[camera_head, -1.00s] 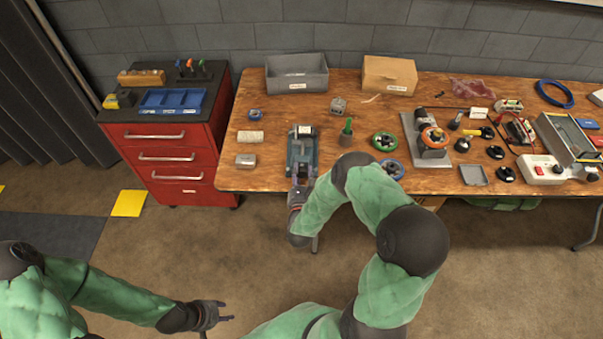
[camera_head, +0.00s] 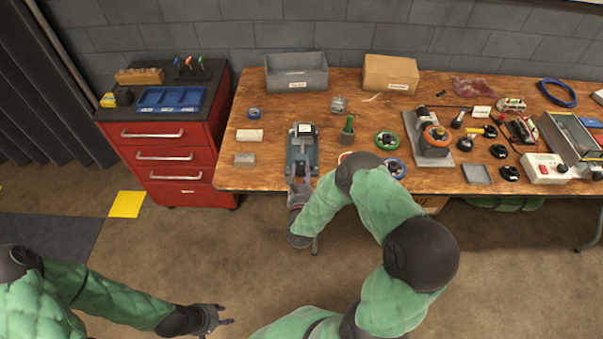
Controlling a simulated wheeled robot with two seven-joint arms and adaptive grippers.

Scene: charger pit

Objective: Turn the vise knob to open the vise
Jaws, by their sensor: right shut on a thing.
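The vise (camera_head: 302,146) is a blue-grey block with a white label on top, standing near the front edge of the wooden workbench. My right gripper (camera_head: 300,186) is at the vise's front end, at the table edge, with its fingers shut on the vise knob. The knob itself is mostly hidden by the fingers. My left gripper (camera_head: 226,314) is low in the picture over the floor, away from the bench, with its fingers apart and nothing between them.
The workbench (camera_head: 226,178) holds a grey bin (camera_head: 297,78), a cardboard box (camera_head: 389,76), a green-topped pot (camera_head: 347,133) and a motor stand (camera_head: 432,138). A red drawer cabinet (camera_head: 170,155) stands at the left. Small blocks lie left of the vise.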

